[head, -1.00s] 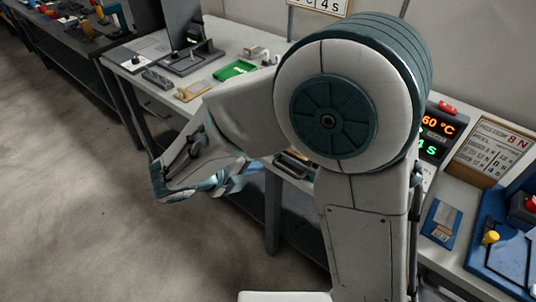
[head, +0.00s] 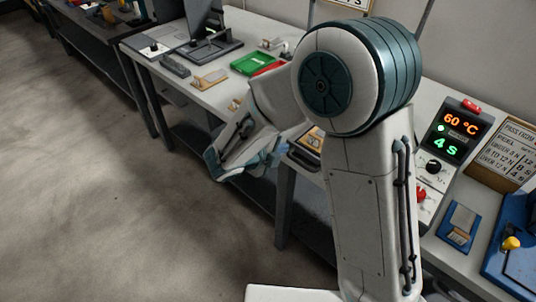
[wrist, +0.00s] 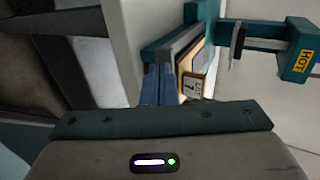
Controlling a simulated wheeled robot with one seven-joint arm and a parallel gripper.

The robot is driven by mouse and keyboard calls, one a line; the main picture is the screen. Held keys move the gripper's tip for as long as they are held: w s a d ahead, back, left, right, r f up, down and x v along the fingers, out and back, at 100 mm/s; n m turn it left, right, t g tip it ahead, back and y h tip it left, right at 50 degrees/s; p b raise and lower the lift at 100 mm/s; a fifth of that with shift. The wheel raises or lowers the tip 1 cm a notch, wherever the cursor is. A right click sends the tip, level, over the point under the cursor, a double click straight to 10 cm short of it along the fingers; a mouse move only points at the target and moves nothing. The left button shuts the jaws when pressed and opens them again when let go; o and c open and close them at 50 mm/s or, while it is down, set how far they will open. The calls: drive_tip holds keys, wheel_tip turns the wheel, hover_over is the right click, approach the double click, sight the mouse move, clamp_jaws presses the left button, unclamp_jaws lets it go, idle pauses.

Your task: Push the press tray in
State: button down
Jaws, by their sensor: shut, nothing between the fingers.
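The press tray (wrist: 184,42) shows in the wrist view as a grey-edged slab with a wood-coloured part and a card marked 1. It sticks out from the teal press (wrist: 297,52), which bears a yellow HOT label. In the head view a dark-edged part of what looks like the tray (head: 304,158) shows beside my arm; the press is hidden there. My gripper (wrist: 158,68) is shut and empty, its blue-grey fingers close to the tray's front side; I cannot tell whether they touch. In the head view my gripper (head: 268,160) is beside the bench's front edge, partly hidden by my wrist.
A control box (head: 451,135) reads 60 °C and 4 S on the bench. A blue pad (head: 459,226) lies at the right. A green tray (head: 252,63) and a wooden block (head: 209,79) lie further left. The floor (head: 130,220) at the left is clear.

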drive_tip(key=shift+w+d, duration=0.35)
drive_tip(key=shift+w, duration=0.15)
